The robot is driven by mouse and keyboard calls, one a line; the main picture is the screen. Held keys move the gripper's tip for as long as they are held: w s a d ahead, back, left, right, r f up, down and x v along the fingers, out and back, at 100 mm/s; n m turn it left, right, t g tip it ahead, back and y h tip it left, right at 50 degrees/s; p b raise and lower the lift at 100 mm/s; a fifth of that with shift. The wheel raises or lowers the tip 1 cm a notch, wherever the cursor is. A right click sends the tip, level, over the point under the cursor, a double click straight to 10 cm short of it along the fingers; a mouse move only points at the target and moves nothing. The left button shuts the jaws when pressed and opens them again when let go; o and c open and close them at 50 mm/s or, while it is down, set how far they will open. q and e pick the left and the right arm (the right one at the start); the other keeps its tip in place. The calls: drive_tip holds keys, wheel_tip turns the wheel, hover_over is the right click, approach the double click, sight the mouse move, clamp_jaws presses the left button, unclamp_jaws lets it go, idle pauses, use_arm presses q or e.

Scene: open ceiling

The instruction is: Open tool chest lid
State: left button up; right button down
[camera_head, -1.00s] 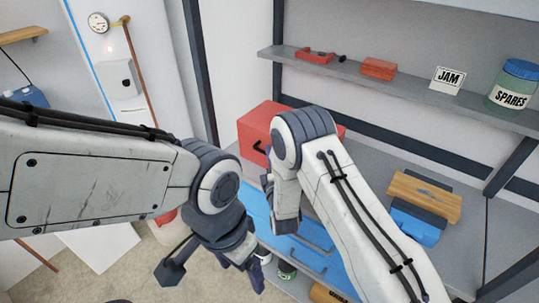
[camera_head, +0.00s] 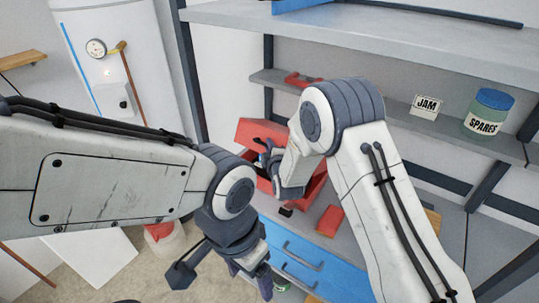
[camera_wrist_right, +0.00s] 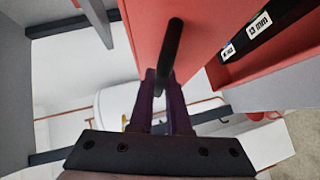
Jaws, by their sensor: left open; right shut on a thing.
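The red tool chest (camera_head: 316,191) stands on the grey shelf, partly hidden by my right arm. Its red lid (camera_head: 246,131) is tilted up, and the wrist view shows the lid (camera_wrist_right: 205,28) close by. My right gripper (camera_head: 270,163) is shut on the lid's black bar handle (camera_wrist_right: 173,45); its fingers (camera_wrist_right: 163,105) meet around the lower end of the bar. A label reading 13 mm (camera_wrist_right: 260,24) shows at the chest in the wrist view. My left gripper (camera_head: 222,274) is open and empty, low in front of the blue drawers.
Blue drawers (camera_head: 330,268) are below the chest. A small red block (camera_head: 330,221) lies right of it. The upper shelf holds a JAM sign (camera_head: 426,106) and a SPARES jar (camera_head: 487,113).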

sight(277, 137)
drive_tip(key=shift+m+g, duration=0.8)
drive_tip(key=shift+g, duration=0.1)
drive_tip(key=w+r, duration=0.1)
drive_tip(key=w+d+r, duration=0.1)
drive_tip(key=r, duration=0.1)
drive_tip(key=w+d+r+p, duration=0.1)
drive_tip(key=w, duration=0.1)
drive_tip(key=shift+d+r, duration=0.2)
drive_tip(key=shift+d, duration=0.05)
drive_tip(key=w, duration=0.1)
drive_tip(key=w+d+r, duration=0.2)
drive_tip(key=shift+w+d+b, duration=0.2)
drive_tip(key=shift+w+b, duration=0.1)
drive_tip(key=shift+w, duration=0.05)
use_arm(q)
wheel_tip(277, 137, up, 4)
drive_tip(key=p, duration=0.2)
drive_tip(key=shift+s+p, duration=0.1)
drive_tip(key=shift+p, duration=0.25)
use_arm(e)
drive_tip(key=w+d+r, duration=0.1)
drive_tip(key=w+d, duration=0.3)
drive_tip(key=w, duration=0.3)
drive_tip(key=shift+w+d+r, duration=0.2)
drive_tip(key=shift+r, duration=0.05)
drive_tip(key=c, duration=0.9)
unclamp_jaws()
drive_tip(key=shift+w, duration=0.1)
use_arm(q)
drive_tip(key=shift+f, duration=0.1)
